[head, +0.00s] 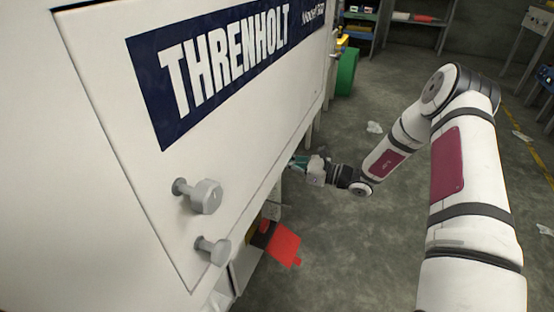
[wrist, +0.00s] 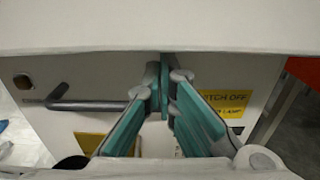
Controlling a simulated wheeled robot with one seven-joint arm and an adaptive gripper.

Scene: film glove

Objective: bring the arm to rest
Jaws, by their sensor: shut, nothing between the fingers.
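My gripper (head: 299,162) is at the end of my white arm, low beside the lower edge of the white cabinet (head: 110,160) in the head view. The cabinet panel hides part of its fingertips there. In the wrist view my gripper (wrist: 166,72) shows its teal finger pads running together at the tips, shut with nothing between them. Beyond the fingers is a pale panel (wrist: 70,75) with a dark bar handle (wrist: 88,105) on the left and a yellow label (wrist: 222,103) on the right. I cannot tell whether the fingers touch the panel.
The cabinet carries a dark THRENHOLT sign (head: 225,65) and two grey knobs (head: 200,196). A red flap (head: 282,244) sticks out below it. Grey floor (head: 330,240) lies open around my arm, with scraps of paper (head: 374,127).

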